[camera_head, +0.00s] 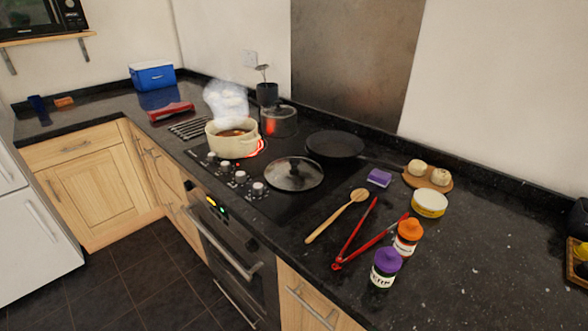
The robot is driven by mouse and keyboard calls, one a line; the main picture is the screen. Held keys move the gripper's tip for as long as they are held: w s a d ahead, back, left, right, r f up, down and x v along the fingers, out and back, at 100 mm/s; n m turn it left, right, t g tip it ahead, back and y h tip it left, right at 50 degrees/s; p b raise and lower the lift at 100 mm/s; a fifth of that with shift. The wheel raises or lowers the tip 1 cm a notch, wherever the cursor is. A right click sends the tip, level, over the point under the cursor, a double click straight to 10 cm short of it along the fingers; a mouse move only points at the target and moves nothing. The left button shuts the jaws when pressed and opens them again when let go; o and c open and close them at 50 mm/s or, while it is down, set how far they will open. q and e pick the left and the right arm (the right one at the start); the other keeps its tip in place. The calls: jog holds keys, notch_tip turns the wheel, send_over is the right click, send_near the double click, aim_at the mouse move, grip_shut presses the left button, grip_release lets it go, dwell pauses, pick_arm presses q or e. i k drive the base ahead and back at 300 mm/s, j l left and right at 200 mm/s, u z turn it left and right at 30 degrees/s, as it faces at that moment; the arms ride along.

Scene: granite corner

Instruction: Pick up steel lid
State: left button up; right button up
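The steel lid (294,174) lies flat on the front right part of the black hob. It is round with a dark knob on top and a shiny, see-through-looking surface. A cream pot (231,139) with brown food and steam stands to its left on a glowing burner. A black frying pan (335,145) sits behind the lid to the right. Neither of my grippers shows in the head view.
A wooden spoon (337,216), red tongs (368,240) and two jars with purple (386,262) and orange (409,233) caps lie or stand right of the lid. A glass pot (279,121) is behind. Knobs (240,177) line the hob's front. The right counter has free room.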

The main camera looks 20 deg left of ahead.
aim_at(293, 174)
jog(key=j+z, duration=0.3)
jog(key=j, duration=0.15)
jog(key=j+z, duration=0.25)
jog(key=j, duration=0.25)
jog(key=j+z, duration=0.3)
jog(key=j, duration=0.2)
jog(key=j+z, duration=0.3)
jog(key=j, duration=0.15)
jog(key=k+j+z, duration=0.3)
jog(key=j+z, duration=0.25)
jog(key=j, duration=0.3)
jog(key=k, duration=0.05)
